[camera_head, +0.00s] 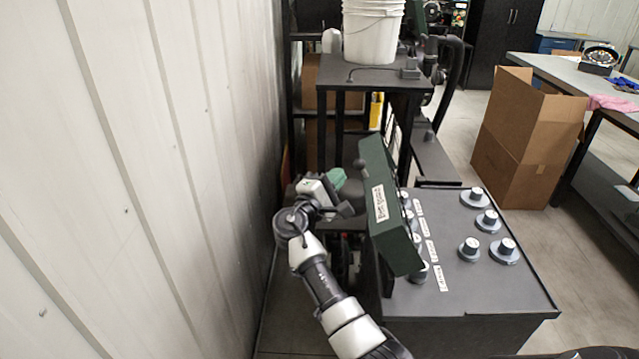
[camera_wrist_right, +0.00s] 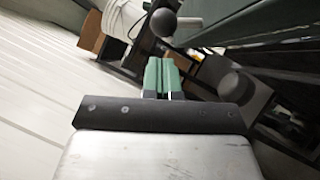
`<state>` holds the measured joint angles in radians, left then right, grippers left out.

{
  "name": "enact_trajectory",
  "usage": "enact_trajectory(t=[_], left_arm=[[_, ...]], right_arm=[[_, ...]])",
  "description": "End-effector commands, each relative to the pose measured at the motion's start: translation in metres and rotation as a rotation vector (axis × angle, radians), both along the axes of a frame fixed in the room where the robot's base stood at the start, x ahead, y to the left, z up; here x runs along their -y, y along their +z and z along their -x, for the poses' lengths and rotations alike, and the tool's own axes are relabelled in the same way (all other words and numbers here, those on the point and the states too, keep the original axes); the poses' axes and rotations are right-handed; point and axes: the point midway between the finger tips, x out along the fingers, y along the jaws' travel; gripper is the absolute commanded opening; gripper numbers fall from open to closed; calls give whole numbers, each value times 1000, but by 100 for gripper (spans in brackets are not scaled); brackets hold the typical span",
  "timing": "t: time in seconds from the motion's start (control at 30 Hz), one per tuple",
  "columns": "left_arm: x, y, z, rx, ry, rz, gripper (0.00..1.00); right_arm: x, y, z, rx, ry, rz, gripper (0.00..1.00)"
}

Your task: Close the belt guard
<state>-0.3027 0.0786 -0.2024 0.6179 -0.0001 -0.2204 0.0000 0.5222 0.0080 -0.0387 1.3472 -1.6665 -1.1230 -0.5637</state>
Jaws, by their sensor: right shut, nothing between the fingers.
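The belt guard is most likely the dark green panel (camera_head: 390,210) with a white label, standing tilted along the left edge of a dark cabinet (camera_head: 490,265). Its label is too small to read surely. A dark ball knob (camera_head: 361,163) sticks out on the panel's left side. My right gripper (camera_head: 337,178), with green fingertips, is left of the panel near that knob, apart from it. In the right wrist view its fingers (camera_wrist_right: 161,74) are shut with nothing between them; ball knobs show above (camera_wrist_right: 163,22) and to the right (camera_wrist_right: 228,82). My left gripper is out of view.
Several round dials (camera_head: 487,219) stand on the cabinet top. A white bucket (camera_head: 372,32) stands on a dark stand (camera_head: 375,75) behind. A pale ribbed wall (camera_head: 150,180) runs close along the left.

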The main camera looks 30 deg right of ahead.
Motion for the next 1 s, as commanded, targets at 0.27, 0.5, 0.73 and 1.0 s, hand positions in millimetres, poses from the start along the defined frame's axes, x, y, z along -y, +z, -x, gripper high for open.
enact_trajectory(t=[0.27, 0.5, 0.73, 1.0], left_arm=[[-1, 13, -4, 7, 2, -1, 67], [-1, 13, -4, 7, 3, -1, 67], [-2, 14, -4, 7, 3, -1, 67], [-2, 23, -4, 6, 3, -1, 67]], right_arm=[[18, 9, 7, -1, 2, 0, 0], [18, 8, 7, -1, 2, 0, 0], [20, 10, 9, 7, 1, -12, 0], [35, 25, 18, 69, 0, -108, 0]])
